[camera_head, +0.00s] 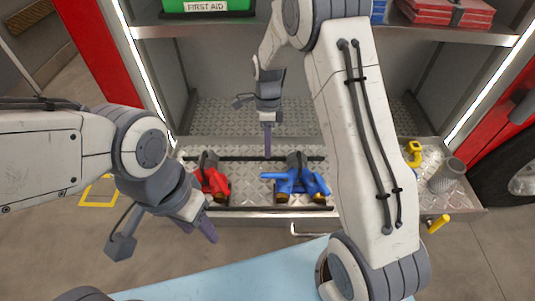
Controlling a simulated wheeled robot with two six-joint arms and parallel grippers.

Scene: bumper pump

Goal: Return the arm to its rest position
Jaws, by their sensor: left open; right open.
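My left arm comes in from the left, and its gripper (202,228) points down and to the right, in front of the pull-out tray's front edge. It holds nothing that I can see. My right arm rises from the lower right and bends over at the top. Its gripper (267,142) points down over the back middle of the metal tray (250,192), between and behind a red fitting (218,184) and a blue fitting (311,184). Its fingers are seen nearly edge-on and look empty. Both fittings sit on the tray, apart from the grippers.
A grey cylinder (447,175) and a yellow fitting (413,153) stand at the tray's right end, partly near my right arm. A yellow handle (439,223) sticks out at the front right. A shelf (325,35) above carries a green first aid box (207,8) and red packs (447,12).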

